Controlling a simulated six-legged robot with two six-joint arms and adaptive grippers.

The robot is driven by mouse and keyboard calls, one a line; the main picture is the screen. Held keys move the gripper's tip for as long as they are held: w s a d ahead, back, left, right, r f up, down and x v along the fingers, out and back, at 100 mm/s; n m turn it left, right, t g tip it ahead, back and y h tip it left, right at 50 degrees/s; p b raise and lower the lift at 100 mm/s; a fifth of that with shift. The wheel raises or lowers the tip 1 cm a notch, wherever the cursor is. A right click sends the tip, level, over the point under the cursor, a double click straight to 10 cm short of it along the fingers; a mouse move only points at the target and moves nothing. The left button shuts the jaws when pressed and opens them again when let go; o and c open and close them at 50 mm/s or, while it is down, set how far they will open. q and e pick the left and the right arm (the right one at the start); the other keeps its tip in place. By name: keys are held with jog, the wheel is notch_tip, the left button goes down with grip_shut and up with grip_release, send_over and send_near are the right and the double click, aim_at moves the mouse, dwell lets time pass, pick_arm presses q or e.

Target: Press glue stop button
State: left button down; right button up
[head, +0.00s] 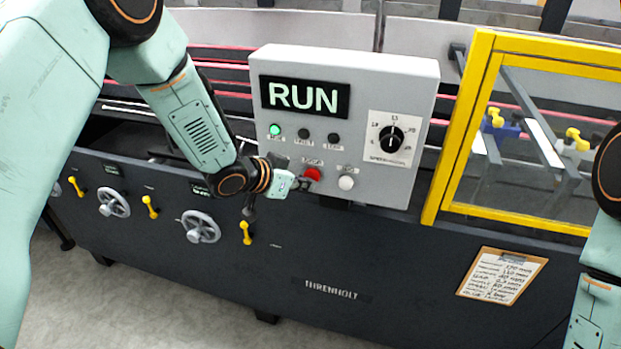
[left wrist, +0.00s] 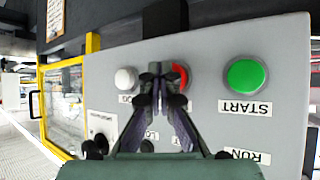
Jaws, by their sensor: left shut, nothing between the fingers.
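The grey control panel (head: 350,75) has a red button (head: 312,174), with a white button (head: 347,183) to its right. My left gripper (head: 303,184) is shut and empty, its tips at the lower left of the red button. In the left wrist view the panel appears upside down. The shut fingertips (left wrist: 162,72) overlap the red button (left wrist: 181,74) and hide part of it. I cannot tell whether they touch it. The white button (left wrist: 126,79) is left of the fingers. The green START button (left wrist: 245,75) is right of them, and is hidden in the head view. My right gripper is out of view.
The display (head: 305,97) reads RUN, and a green lamp (head: 275,130) is lit beside two dark lamps. A black dial (head: 391,139) is at the panel's right. A yellow-framed guard (head: 455,140) stands beside the panel. Handwheels (head: 200,227) and yellow handles line the machine front below.

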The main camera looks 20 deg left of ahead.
pick_arm(q)
jog(key=shift+w, duration=0.2)
jog(key=shift+s, duration=0.1)
dwell(0.4)
jog(key=shift+s, duration=0.85)
jog(key=shift+s+a+p, duration=0.1)
jog(key=shift+s+p, duration=0.5)
jog(key=shift+s, duration=1.85)
